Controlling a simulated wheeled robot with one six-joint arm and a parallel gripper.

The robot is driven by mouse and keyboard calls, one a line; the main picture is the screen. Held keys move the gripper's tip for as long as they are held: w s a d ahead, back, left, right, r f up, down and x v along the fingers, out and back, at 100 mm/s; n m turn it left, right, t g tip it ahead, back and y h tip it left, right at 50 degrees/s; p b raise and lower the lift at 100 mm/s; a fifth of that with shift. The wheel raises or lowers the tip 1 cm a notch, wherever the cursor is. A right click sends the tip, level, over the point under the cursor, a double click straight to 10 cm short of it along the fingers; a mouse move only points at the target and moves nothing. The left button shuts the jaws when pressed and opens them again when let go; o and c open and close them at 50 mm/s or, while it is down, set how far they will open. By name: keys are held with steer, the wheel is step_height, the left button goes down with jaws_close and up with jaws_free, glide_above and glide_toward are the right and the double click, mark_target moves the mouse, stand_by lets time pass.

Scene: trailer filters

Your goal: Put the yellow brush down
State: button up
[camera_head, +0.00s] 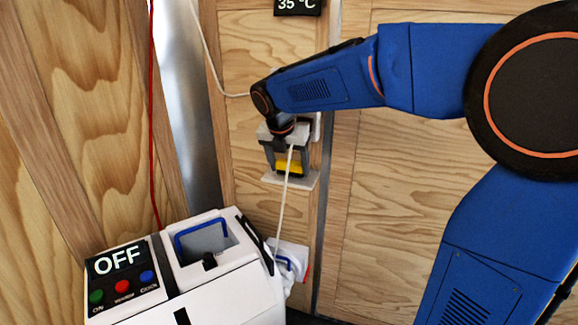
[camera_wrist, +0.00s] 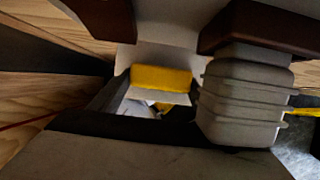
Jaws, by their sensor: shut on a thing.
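The yellow brush (camera_head: 289,168) is between the fingers of my gripper (camera_head: 287,160), in front of the wooden wall. My gripper is shut on it. A small white shelf (camera_head: 306,182) on the wall lies right below the brush; I cannot tell whether the brush touches it. In the wrist view, the yellow brush (camera_wrist: 160,78) shows in the middle, with a grey ribbed finger (camera_wrist: 240,105) to its right. The rest of the brush is hidden.
A white machine (camera_head: 225,290) with an OFF display (camera_head: 117,259), coloured buttons and a blue-handled opening (camera_head: 205,240) stands at lower left. A white cord (camera_head: 283,215) passes in front of my gripper. A red cord (camera_head: 151,110) hangs at left. A 35 °C display (camera_head: 297,5) is above.

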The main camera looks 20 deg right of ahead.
steer(key=shift+f, duration=0.25)
steer(key=o, duration=1.7)
steer(key=v, duration=1.7)
steer(key=s+d+f+m+y, duration=0.1)
steer(key=s+d+f+m, duration=0.2)
steer(key=s+f+m, duration=0.4)
steer(key=s+d+f+m+y, duration=0.1)
steer(key=s+d+f+m, duration=0.3)
steer(key=s+f+m, duration=0.4)
steer(key=s+d+f+m+t, duration=0.1)
steer(key=s+d+f+m, duration=0.2)
steer(key=s+f+m, duration=0.4)
steer(key=shift+s+d+f+m+y, duration=0.1)
steer(key=shift+s+m+y, duration=0.05)
steer(key=shift+s+m, duration=0.9)
steer(key=shift+s+d+f+m+y, duration=0.1)
steer(key=shift+s+d+m, duration=0.05)
steer(key=shift+s+m, duration=0.9)
steer(key=shift+s+d+f+m+y, duration=0.15)
steer(key=shift+s+m, duration=0.65)
steer(key=shift+m, duration=0.5)
steer(key=shift+r, duration=0.1)
